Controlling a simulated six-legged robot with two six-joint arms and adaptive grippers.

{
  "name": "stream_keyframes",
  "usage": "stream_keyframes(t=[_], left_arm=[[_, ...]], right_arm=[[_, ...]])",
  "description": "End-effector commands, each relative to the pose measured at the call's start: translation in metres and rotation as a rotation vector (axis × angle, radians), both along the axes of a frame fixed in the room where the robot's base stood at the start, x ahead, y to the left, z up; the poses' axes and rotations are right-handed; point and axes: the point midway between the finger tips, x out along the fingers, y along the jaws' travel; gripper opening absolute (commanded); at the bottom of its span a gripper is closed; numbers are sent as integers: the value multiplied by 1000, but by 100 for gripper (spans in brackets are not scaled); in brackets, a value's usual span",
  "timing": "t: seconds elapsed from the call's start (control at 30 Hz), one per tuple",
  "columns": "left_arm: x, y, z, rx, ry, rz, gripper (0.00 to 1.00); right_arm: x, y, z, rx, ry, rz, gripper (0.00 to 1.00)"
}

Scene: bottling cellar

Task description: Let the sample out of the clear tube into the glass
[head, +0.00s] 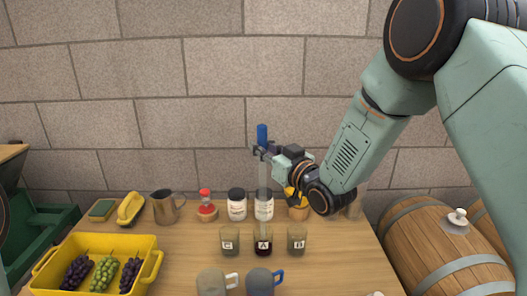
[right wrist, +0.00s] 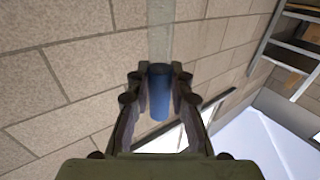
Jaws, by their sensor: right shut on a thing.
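The clear tube (head: 263,185) hangs upright, with a blue top (head: 262,133). My right gripper (head: 262,152) is shut on it just below the blue top. In the right wrist view the blue top (right wrist: 159,92) shows between the fingers, with the pale tube (right wrist: 160,35) beyond. The tube's lower end reaches down to the middle glass, marked A (head: 263,243), which looks dark inside. Whether the tip is inside the glass or behind it, I cannot tell. Glass C (head: 229,241) stands to its left and glass B (head: 296,241) to its right. My left gripper is not in view.
Two mugs, one grey (head: 211,282) and one darker with a blue handle (head: 260,282), stand in front of the glasses. White jars (head: 236,206), a red-topped item (head: 206,206) and a metal jug (head: 167,207) stand behind. A yellow crate of grapes (head: 140,245) is at left; a barrel (head: 430,240) at right.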

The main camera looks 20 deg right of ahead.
Motion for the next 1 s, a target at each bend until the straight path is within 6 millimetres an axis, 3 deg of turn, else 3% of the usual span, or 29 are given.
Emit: stream_keyframes(t=[0.1, 0.73, 1.0], left_arm=[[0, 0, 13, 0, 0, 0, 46], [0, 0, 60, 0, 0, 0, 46], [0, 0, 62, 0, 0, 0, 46]], right_arm=[[0, 0, 17, 1, -2, 0, 0], [0, 0, 81, 1, -2, 0, 0], [0, 0, 86, 0, -1, 0, 0]])
